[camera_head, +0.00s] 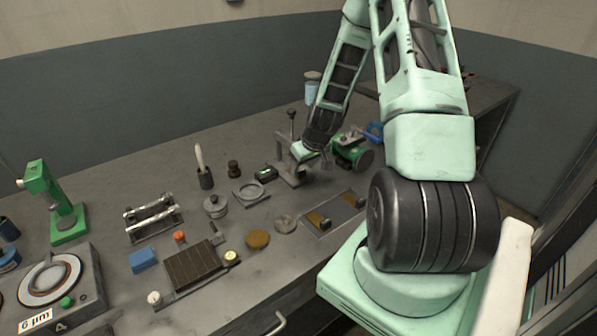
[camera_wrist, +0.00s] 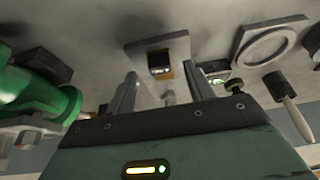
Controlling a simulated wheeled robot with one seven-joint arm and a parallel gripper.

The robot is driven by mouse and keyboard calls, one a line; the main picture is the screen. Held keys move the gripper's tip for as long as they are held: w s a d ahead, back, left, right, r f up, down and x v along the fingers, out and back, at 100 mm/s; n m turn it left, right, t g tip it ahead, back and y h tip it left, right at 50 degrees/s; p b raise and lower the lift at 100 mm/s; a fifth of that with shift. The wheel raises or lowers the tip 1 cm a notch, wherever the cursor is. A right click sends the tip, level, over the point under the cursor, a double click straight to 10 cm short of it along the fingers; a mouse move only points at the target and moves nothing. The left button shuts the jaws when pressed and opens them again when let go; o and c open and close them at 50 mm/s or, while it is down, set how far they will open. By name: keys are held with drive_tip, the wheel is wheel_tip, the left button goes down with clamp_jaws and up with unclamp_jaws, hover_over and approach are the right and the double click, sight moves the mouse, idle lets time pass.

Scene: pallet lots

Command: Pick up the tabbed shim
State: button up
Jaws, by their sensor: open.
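My gripper (camera_head: 304,158) hangs over the stand at the back middle of the bench. In the wrist view its two fingers (camera_wrist: 162,76) are apart with nothing held between them. Beyond them is a pale plate (camera_wrist: 180,45) bearing a small dark block (camera_wrist: 159,62) with an orange-brown edge. I cannot tell whether this brown part is the tabbed shim. In the head view, thin orange-brown pieces (camera_head: 318,221) lie in a flat grey tray (camera_head: 333,216) in front of my gripper; they may be shims, but no tab is clear.
The post stand (camera_head: 291,120) rises beside my gripper. A green machine (camera_head: 350,152) is close on its right. A ring (camera_head: 249,192) and a small green-lit device (camera_head: 266,174) lie to the left. A brown disc (camera_head: 257,239) and a slotted block (camera_head: 195,265) are nearer the front.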

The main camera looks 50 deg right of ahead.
drive_tip(key=shift+x, duration=1.1)
drive_tip(key=c, duration=1.1)
drive_tip(key=shift+r, duration=0.15)
